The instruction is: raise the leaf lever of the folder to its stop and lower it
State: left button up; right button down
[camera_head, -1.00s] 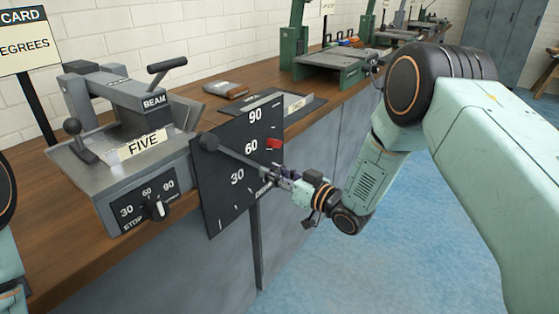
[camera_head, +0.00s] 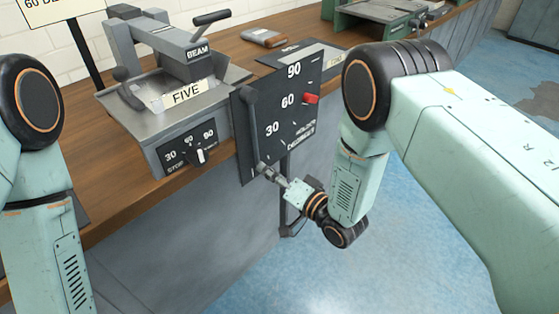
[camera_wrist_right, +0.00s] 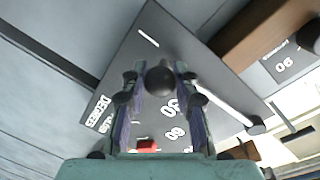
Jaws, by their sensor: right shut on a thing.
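The dark leaf lever (camera_head: 253,125) hangs nearly straight down across the board's left side, below the 30 mark. My right gripper (camera_head: 264,169) is at its lower end. In the right wrist view, the lever's round dark knob (camera_wrist_right: 160,80) sits between the two fingers (camera_wrist_right: 158,88). My left arm shows at the left edge; its gripper is out of view.
A small stop panel (camera_head: 188,149) with a white-tipped knob is on the folder's front. Green machines (camera_head: 385,22) stand farther back. Blue floor is open in front of the bench.

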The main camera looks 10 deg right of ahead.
jog(key=shift+s+a+f, duration=0.15)
jog(key=shift+s+a, duration=0.25)
jog(key=shift+a, duration=0.05)
jog(key=c, duration=1)
grip_release()
jog(key=shift+w, duration=0.1)
jog(key=v, duration=1.2)
